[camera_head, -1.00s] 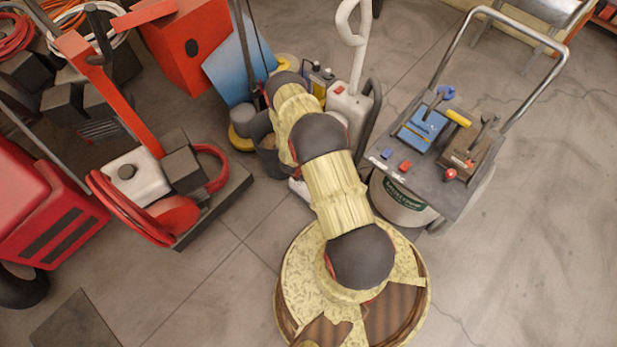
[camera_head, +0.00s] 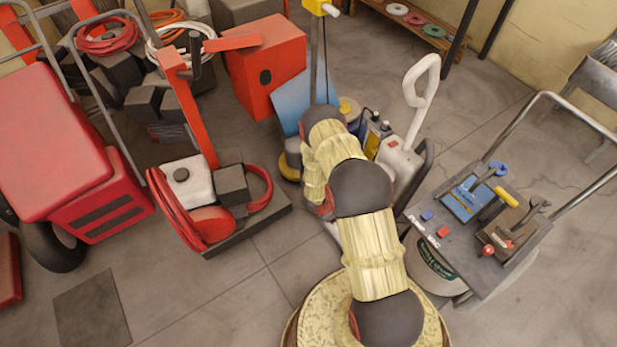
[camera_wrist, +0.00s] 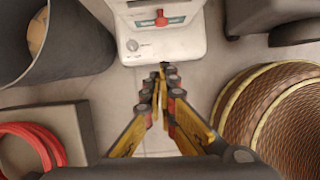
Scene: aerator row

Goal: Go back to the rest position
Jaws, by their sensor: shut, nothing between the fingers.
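My gripper (camera_wrist: 163,75) shows in the wrist view with its yellow and black fingers together at the tips. It is shut and empty, and points down at the tiled floor. In the head view my arm stretches away from my base toward the machines, and its far end hides the gripper there. A white machine with a red switch (camera_wrist: 160,20) lies just beyond the fingertips in the wrist view; I cannot tell how large the gap is.
A dark bucket (camera_wrist: 60,50) is at the wrist view's upper left. A cart with tools (camera_head: 480,225) stands right of my arm. A machine with red hoses (camera_head: 215,205) and a red machine (camera_head: 60,140) stand left. Floor (camera_head: 210,290) is clear at front left.

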